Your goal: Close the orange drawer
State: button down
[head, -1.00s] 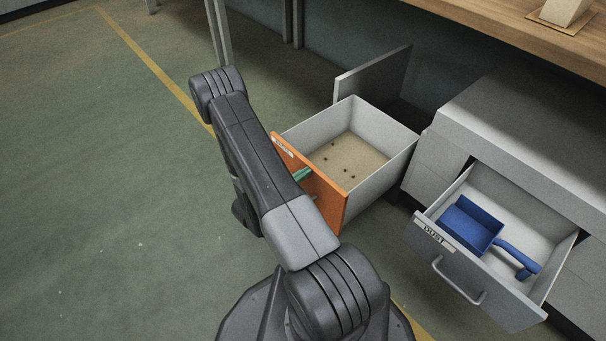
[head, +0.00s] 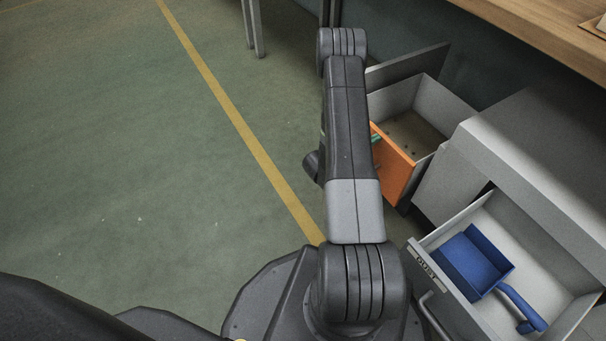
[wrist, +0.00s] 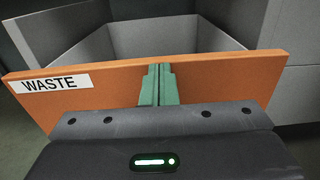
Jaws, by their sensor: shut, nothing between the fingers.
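The orange drawer (head: 394,168) is open in the head view, its orange front standing away from the cabinet. In the wrist view its orange front (wrist: 215,82) carries a WASTE label and spans the picture, with the grey drawer box behind it. My gripper (wrist: 158,72) has green fingers pressed together and empty, at the top edge of the orange front; I cannot tell whether they touch it. In the head view my arm hides the left part of the front, and only a bit of green finger (head: 376,139) shows.
A second drawer labelled DUST (head: 428,262) stands open at right, close to my arm's base, with a blue dustpan (head: 472,262) inside. A grey cabinet (head: 520,165) and wooden bench top (head: 535,35) are beyond. The green floor at left is clear.

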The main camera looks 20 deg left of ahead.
aim_at(384, 134)
jog(key=x, duration=0.6)
jog(key=shift+w+d+b, duration=0.1)
jog(key=shift+w+b, duration=0.05)
jog(key=shift+b, duration=0.2)
jog(key=shift+w+r, duration=0.1)
jog(key=shift+w, duration=0.05)
